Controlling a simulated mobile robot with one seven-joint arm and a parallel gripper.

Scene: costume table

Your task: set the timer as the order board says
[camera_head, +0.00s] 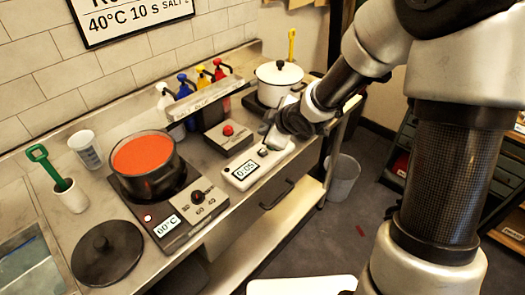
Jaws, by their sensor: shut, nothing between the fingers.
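The timer (238,181) is a low white box at the front edge of the counter, right of the hot plate. Its display (245,169) appears to read 0:05. The order board (128,20) on the tiled wall is cut off at the top; its visible line reads 40°C 10 s and what looks like SALT. My gripper (266,146) is shut and empty. It points down at the right part of the timer and hides some of it. I cannot tell whether it touches the timer.
A pot of red liquid (145,155) stands on a hot plate (172,238) with a dial and display. A box with a red button (228,130) sits behind the timer. Coloured pump bottles (184,86) stand in a rack; a white lidded pot (279,83) is farther right. A black lid (107,253) lies front left.

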